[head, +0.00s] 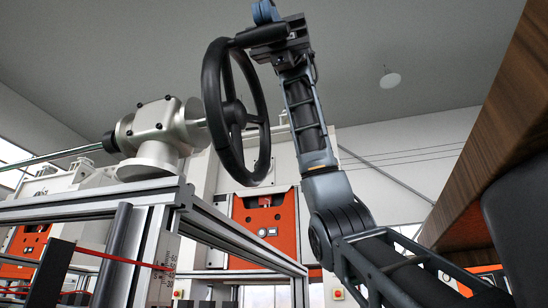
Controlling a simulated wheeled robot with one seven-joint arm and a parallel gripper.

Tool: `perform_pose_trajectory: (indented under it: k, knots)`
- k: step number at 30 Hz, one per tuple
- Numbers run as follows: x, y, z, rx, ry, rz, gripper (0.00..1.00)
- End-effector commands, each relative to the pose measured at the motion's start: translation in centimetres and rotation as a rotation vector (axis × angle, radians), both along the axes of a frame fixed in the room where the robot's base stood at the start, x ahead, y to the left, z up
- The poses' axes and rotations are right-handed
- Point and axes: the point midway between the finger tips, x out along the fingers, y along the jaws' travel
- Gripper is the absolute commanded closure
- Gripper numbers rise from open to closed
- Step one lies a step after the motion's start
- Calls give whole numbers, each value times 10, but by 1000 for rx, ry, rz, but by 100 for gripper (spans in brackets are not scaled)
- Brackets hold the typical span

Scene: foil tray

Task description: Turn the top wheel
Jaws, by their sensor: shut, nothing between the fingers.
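A black spoked handwheel (212,98) stands upright on the shaft of a silver gearbox (157,128), which is mounted on top of an aluminium frame. A dark handle (262,36) sticks out to the right from the wheel's top rim. My gripper (258,38) is at the top of the wheel, beside or over this handle. Its fingers are shut. The fingertips overlap the handle in this view, and I cannot tell whether they touch it. My arm reaches up from the lower right.
The aluminium profile frame (238,243) stands below the wheel. Orange and grey machines (262,228) are behind it. A wooden-edged surface (505,110) hangs close on the right. A red strip (120,258) runs across the lower left.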

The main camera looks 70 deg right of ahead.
Motion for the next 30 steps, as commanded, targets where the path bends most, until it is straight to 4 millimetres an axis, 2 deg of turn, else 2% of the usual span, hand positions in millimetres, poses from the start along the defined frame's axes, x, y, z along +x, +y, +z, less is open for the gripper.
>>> perform_pose_trajectory:
  k: [12, 30]
  knots:
    - [9, 0, -4, -42, -2, -2, 100]
    - [11, 0, -6, -54, -3, -1, 100]
